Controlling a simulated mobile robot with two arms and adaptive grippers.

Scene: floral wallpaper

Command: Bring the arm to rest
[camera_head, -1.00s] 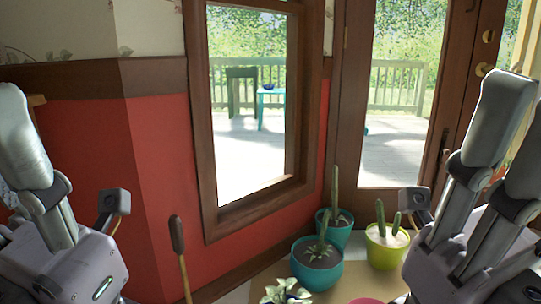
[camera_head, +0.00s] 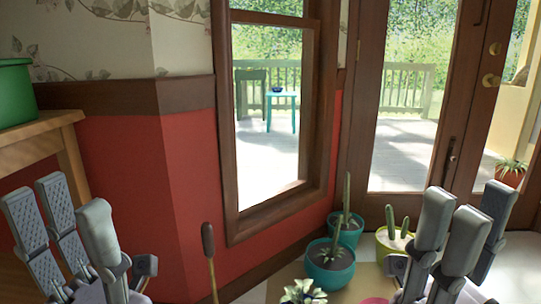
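My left gripper (camera_head: 66,208) is at the lower left in the head view, its fingers pointing up. The fingers stand apart with nothing between them, and the ridged pads of two fingers show. My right gripper (camera_head: 466,212) is at the lower right, its fingers also up and spread, with nothing between them. The lower parts of both grippers are cut off by the bottom edge.
A green container (camera_head: 14,92) stands on a wooden table (camera_head: 45,135) behind my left gripper. A teal pot (camera_head: 330,275) and a yellow-green pot (camera_head: 383,253) with cacti stand left of my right gripper. A wooden handle (camera_head: 208,240) rises between the grippers.

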